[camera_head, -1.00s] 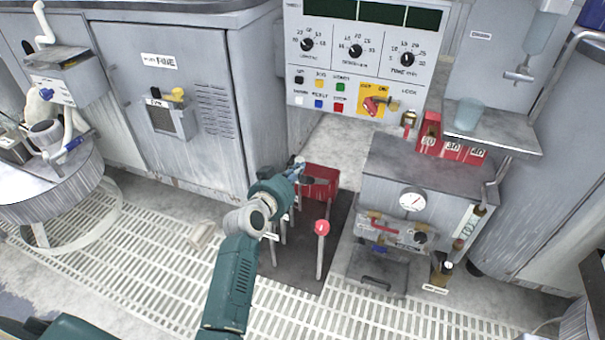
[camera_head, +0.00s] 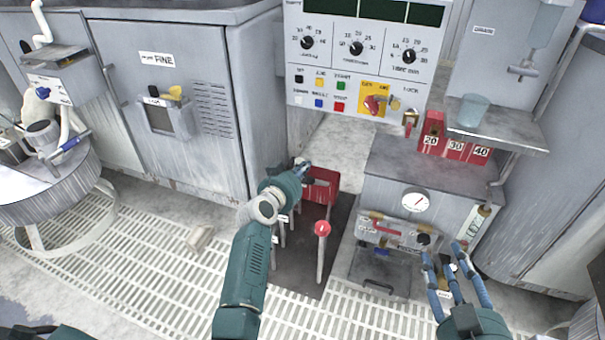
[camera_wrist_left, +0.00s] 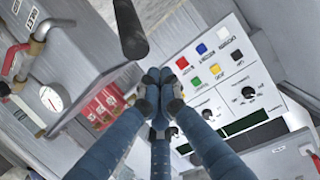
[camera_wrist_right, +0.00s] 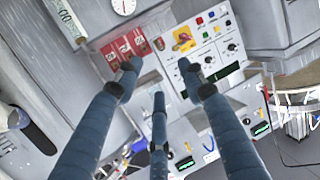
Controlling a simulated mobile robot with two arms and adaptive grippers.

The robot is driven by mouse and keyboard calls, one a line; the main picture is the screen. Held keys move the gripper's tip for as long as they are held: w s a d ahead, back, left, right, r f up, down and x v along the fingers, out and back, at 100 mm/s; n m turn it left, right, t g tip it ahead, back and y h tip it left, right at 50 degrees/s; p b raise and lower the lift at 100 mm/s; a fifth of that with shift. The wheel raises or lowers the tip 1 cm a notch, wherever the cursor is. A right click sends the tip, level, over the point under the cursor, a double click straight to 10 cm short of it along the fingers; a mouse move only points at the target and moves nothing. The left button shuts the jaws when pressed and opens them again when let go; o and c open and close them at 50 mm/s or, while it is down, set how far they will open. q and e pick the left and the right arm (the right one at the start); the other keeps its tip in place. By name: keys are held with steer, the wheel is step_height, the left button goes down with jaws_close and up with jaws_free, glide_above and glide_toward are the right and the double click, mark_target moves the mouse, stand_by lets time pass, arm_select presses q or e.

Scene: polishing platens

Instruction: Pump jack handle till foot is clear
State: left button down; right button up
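A red piece (camera_head: 321,186), perhaps part of the jack, stands on a dark mat (camera_head: 335,225) in the head view. A pale upright lever with a red knob (camera_head: 322,229) stands in front of it. I cannot tell which part is the jack handle; the foot is not identifiable. My left gripper (camera_head: 303,168) is beside the red piece. Its fingertips (camera_wrist_left: 160,82) meet in the left wrist view, with nothing visible between them. A dark rod (camera_wrist_left: 130,30) passes close beside them. My right gripper (camera_head: 452,256) is open and empty before the grey gauge unit; its fingers are spread (camera_wrist_right: 158,82).
The grey gauge unit (camera_head: 400,185) stands right of the mat. A control panel (camera_head: 360,60) rises behind. Red numbered boxes (camera_head: 455,147) and a shelf with a cup (camera_head: 474,109) are at right. A grey cabinet (camera_head: 170,100) stands left.

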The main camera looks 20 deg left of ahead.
arm_select(q)
steer(key=shift+s+a+f, duration=0.1)
steer(key=shift+s+f, duration=0.2)
steer(key=shift+f, duration=0.1)
arm_select(e)
steer(key=shift+w+a+r+t, duration=0.15)
steer(key=shift+r+t, duration=0.1)
steer(key=shift+r, duration=0.25)
steer(key=shift+w+a+r+t, duration=0.1)
steer(key=shift+r+t, duration=0.15)
steer(key=shift+r, duration=0.2)
